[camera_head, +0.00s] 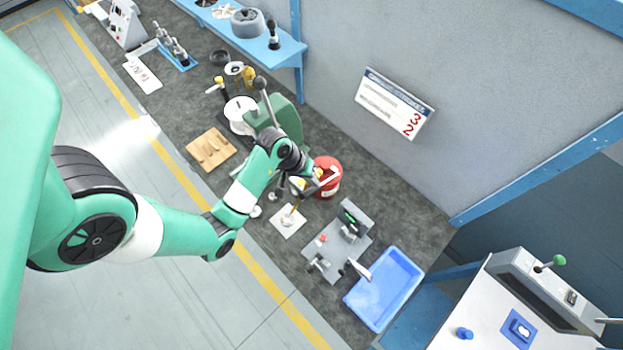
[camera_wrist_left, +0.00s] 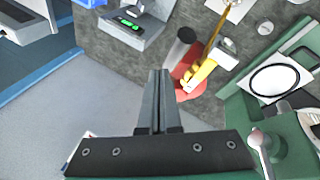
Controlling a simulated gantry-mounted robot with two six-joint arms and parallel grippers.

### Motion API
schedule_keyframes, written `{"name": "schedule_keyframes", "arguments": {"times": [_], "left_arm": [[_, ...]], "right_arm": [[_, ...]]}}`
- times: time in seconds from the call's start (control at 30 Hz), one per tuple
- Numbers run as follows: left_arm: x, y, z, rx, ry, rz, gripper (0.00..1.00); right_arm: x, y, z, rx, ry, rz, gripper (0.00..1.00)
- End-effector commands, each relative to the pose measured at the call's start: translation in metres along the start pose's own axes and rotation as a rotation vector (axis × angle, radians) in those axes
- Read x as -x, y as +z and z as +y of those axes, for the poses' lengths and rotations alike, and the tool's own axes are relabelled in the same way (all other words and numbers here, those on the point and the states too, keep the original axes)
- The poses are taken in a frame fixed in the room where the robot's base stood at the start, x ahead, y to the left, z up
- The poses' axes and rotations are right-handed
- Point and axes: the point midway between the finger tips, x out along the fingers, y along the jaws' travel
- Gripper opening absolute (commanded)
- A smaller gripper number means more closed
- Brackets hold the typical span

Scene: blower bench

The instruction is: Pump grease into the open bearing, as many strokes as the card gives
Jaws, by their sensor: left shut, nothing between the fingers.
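The card (camera_head: 393,103) hangs on the grey wall in the head view, with a large red 3 above a large red 2; its smaller lines are unreadable. The red container (camera_head: 331,172) stands on the bench, partly behind my left gripper (camera_head: 318,182). In the left wrist view, a yellow fitting (camera_wrist_left: 202,72) crosses the red container (camera_wrist_left: 186,60), with a dark cylinder beside it. My left gripper (camera_wrist_left: 160,75) has its fingers together and empty, apart from the yellow fitting.
A grey fixture plate (camera_head: 335,245) and a blue tray (camera_head: 385,290) stand to the right along the bench. A wooden block (camera_head: 210,149) lies left of the blower. A blue shelf (camera_head: 285,48) and a control console (camera_head: 530,300) flank the area.

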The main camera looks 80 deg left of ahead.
Motion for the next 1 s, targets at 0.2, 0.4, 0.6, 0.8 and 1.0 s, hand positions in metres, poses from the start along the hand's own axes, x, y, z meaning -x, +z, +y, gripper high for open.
{"name": "schedule_keyframes", "arguments": {"times": [0.2, 0.4, 0.6, 0.8, 1.0], "left_arm": [[0.0000, 0.0000, 0.0000, 0.000, 0.000, 0.000, 0.00], [0.0000, 0.0000, 0.0000, 0.000, 0.000, 0.000, 0.00], [-0.0039, 0.0027, -0.0027, 0.000, 0.000, -0.001, 0.00], [-0.0062, 0.0047, -0.0046, 0.000, 0.000, -0.001, 0.00], [-0.0060, 0.0045, -0.0044, 0.000, 0.000, 0.000, 0.00]], "right_arm": [[0.0000, 0.0000, 0.0000, 0.000, 0.000, 0.000, 0.50], [0.0000, 0.0000, 0.0000, 0.000, 0.000, 0.000, 0.50], [0.0019, 0.0018, 0.0000, 0.000, 0.000, 0.000, 0.50], [0.0027, 0.0025, 0.0000, 0.000, 0.000, 0.000, 0.50], [0.0026, 0.0024, 0.0000, 0.000, 0.000, 0.000, 0.50]]}}
